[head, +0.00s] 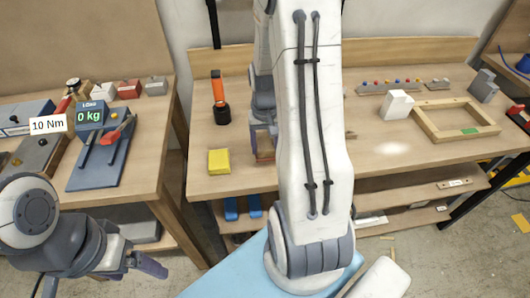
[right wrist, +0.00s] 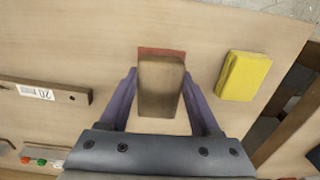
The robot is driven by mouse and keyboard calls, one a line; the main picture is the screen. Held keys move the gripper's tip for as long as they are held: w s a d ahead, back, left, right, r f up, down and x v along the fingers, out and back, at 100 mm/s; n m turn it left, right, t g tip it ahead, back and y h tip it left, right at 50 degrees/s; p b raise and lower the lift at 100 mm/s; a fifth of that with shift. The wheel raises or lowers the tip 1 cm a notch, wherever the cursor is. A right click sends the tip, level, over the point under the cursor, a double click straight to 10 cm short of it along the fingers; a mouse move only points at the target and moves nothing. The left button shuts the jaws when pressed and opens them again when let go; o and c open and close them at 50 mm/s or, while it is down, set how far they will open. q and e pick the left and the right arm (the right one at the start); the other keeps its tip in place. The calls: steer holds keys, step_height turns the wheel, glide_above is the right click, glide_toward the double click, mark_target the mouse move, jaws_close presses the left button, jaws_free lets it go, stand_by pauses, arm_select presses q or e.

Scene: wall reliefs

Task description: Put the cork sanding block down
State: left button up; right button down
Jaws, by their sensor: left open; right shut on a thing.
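The cork sanding block (right wrist: 160,88) is a brown block with a reddish strip along its far edge in the right wrist view. My right gripper (right wrist: 158,80) is shut on it, one finger along each side. In the head view my right gripper (head: 263,132) is over the middle workbench (head: 385,150), with the block (head: 265,152) partly hidden by the gripper and arm. Whether the block touches the bench top, I cannot tell. My left gripper (head: 148,266) is open and empty at the lower left, in front of the left bench.
A yellow block (right wrist: 244,76) lies close beside the held block; it shows in the head view (head: 219,161) too. An orange-and-black tool (head: 220,98) stands behind it. A labelled wooden bar (right wrist: 45,91) lies on the other side. A wooden frame (head: 430,133) and white block (head: 397,104) are further right.

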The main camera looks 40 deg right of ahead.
steer(key=shift+f, duration=1.85)
steer(key=shift+f, duration=0.1)
steer(key=shift+f, duration=0.15)
steer(key=shift+c, duration=0.5)
jaws_free()
